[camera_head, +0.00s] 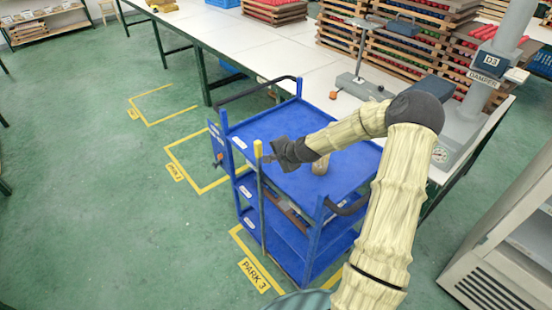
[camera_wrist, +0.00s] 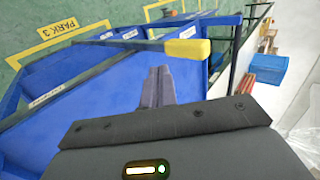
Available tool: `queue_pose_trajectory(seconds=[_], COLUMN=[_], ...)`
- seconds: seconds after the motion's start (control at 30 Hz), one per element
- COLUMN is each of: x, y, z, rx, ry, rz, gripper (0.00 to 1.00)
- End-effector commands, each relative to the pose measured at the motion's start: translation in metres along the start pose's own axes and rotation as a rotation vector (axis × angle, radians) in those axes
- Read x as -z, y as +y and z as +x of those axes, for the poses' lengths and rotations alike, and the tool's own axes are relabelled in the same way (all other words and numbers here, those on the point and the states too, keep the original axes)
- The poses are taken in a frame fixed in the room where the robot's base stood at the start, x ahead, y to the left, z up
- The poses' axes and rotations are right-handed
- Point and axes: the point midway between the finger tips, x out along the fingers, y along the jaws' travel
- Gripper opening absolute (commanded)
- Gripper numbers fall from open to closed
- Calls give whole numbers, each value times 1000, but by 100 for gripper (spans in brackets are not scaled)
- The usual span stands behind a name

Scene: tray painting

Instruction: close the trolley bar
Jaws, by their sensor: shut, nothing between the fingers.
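The blue trolley (camera_head: 328,172) stands beside the long table, with shelves below its top tray. Its bar (camera_head: 262,205) is a thin pole with a yellow end (camera_head: 258,149). It stands roughly upright at the trolley's near left side in the head view. In the wrist view the yellow end (camera_wrist: 187,49) lies just beyond my fingertips, with the bar running left from it. My gripper (camera_head: 269,158) is shut and empty, over the trolley's edge close to the yellow end. I cannot tell whether the fingers touch the bar. The bar's lower end is hard to make out.
A small tan object (camera_head: 320,164) is on the trolley top, partly behind my arm. The white table (camera_head: 262,47) holds stacked wooden trays (camera_head: 405,55) and a grey stand (camera_head: 362,84). A grey cabinet (camera_head: 507,250) stands at right. Green floor with yellow parking marks (camera_head: 190,165) is clear at left.

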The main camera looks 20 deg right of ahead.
Motion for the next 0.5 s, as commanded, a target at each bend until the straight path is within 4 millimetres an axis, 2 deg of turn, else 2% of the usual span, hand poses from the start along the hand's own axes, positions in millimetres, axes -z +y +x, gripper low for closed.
queue_pose_trajectory(seconds=[0.03, 0.3, 0.5], x=[2, 2, 1], y=[0, 0, 0], z=[-11, -63, -90], rx=[2, 0, -1], ry=[4, 5, 2], rz=[-2, 0, 0], gripper=[0, 0, 0])
